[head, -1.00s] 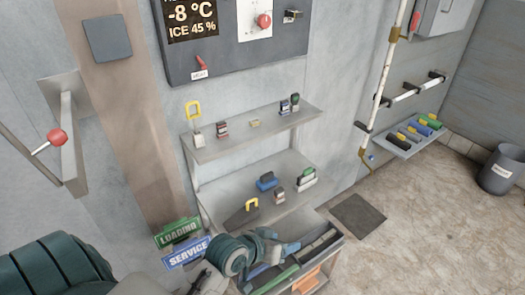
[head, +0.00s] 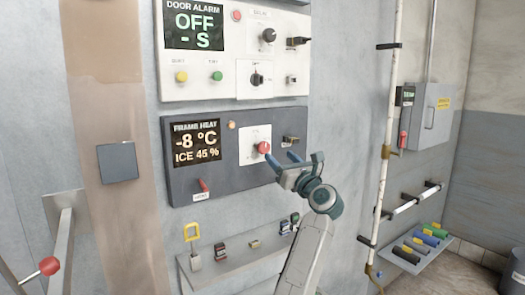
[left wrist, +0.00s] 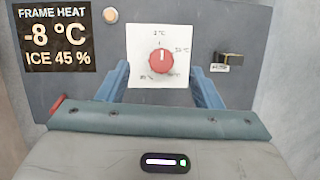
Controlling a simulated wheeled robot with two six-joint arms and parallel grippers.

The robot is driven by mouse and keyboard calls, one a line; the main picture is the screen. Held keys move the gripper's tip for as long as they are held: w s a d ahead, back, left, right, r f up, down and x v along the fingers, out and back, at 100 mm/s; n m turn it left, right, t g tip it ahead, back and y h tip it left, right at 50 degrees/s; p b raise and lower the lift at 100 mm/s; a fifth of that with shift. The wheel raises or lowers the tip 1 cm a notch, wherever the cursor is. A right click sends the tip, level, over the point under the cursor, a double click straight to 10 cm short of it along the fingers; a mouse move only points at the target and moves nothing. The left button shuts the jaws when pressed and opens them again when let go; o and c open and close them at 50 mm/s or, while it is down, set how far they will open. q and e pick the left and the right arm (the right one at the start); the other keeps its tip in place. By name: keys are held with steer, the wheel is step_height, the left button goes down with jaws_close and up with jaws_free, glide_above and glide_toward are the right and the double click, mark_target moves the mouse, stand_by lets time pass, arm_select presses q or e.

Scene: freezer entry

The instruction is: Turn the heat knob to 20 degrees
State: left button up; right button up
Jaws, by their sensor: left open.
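The red heat knob (head: 264,147) sits on a white dial plate (head: 254,158) on the dark FRAME HEAT panel (head: 177,180). The panel's display (head: 196,143) reads -8 °C and ICE 45 %. In the left wrist view the knob (left wrist: 162,61) has its white mark pointing up, with small degree labels around it. My left gripper (head: 288,162) is open close to the knob, at its lower right in the head view. In the left wrist view its blue fingers (left wrist: 162,88) stand apart, left and right of the dial and below the knob. My right gripper is not in view.
A small red switch (head: 203,185) and a black-and-brass switch (head: 291,140) flank the dial. The white DOOR ALARM panel (head: 225,92) is above. A shelf (head: 228,265) with small items lies below. A white pipe (head: 384,150) stands at the right.

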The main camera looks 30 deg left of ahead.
mark_target(266, 147)
arm_select(q)
steer(key=w+a+n+g+h+p, duration=0.1)
steer(key=a, duration=0.2)
steer(key=w+a+n+h+p, duration=0.1)
steer(key=w+a+p, duration=0.1)
steer(key=a, duration=0.1)
steer(key=w+a+r+n+g+p, duration=0.1)
steer(key=w+a, duration=0.1)
steer(key=a, duration=0.1)
steer(key=shift+a+r+g+h+p, duration=0.1)
steer(key=shift+a+g+h+p, duration=0.2)
steer(key=shift+h, duration=0.1)
steer(key=shift+w+a, duration=0.2)
steer(key=shift+a, duration=0.2)
steer(key=c, duration=1)
